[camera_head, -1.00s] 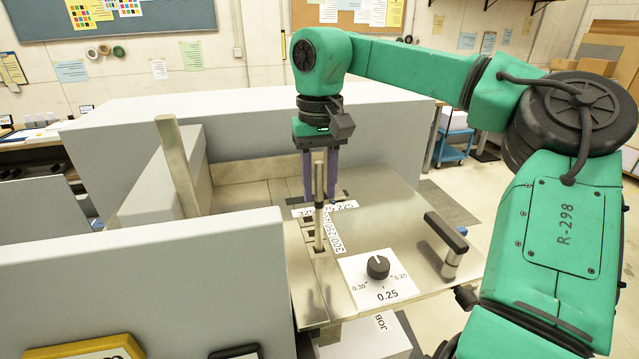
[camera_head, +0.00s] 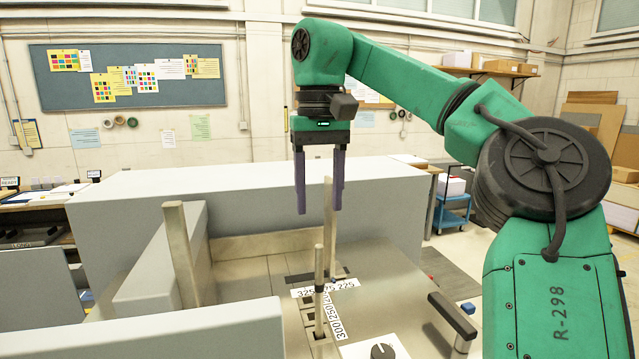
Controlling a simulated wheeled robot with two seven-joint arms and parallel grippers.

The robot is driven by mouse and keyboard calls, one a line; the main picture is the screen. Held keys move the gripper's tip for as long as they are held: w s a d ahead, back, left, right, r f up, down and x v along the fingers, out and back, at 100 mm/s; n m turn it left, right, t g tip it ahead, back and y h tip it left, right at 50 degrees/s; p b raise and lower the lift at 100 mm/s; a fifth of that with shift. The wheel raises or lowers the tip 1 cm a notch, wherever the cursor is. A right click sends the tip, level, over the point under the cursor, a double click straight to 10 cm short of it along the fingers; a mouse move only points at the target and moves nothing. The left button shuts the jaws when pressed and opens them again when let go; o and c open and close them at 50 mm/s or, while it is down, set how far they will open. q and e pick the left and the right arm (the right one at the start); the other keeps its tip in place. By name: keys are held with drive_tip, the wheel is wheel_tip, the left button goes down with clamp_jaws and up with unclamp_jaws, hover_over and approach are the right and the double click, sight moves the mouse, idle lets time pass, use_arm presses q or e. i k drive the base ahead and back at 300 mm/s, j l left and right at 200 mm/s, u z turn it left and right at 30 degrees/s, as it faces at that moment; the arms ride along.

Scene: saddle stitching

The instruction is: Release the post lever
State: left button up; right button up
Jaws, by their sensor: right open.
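My right gripper (camera_head: 318,211) points down, with its two purple fingers apart and nothing held between them. A tall flat metal post (camera_head: 329,240) stands upright on the metal plate (camera_head: 385,290). Its top overlaps the space between the fingers in the picture; I cannot tell whether it is between or behind them. A shorter, thin post (camera_head: 319,270) stands nearer, below the fingertips, by the printed number scales (camera_head: 333,310). A black-handled lever (camera_head: 452,316) is at the plate's right side. Which part is the post lever is not clear. My left gripper is out of view.
Grey machine housings (camera_head: 250,195) stand behind and left of the plate, and another grey panel (camera_head: 140,335) is in front. An upright metal bar (camera_head: 180,250) stands at left. A dial (camera_head: 382,351) is partly cut off at the bottom. The air around the gripper's left is clear.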

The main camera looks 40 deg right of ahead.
sight(465, 334)
drive_tip(key=k, duration=1.5)
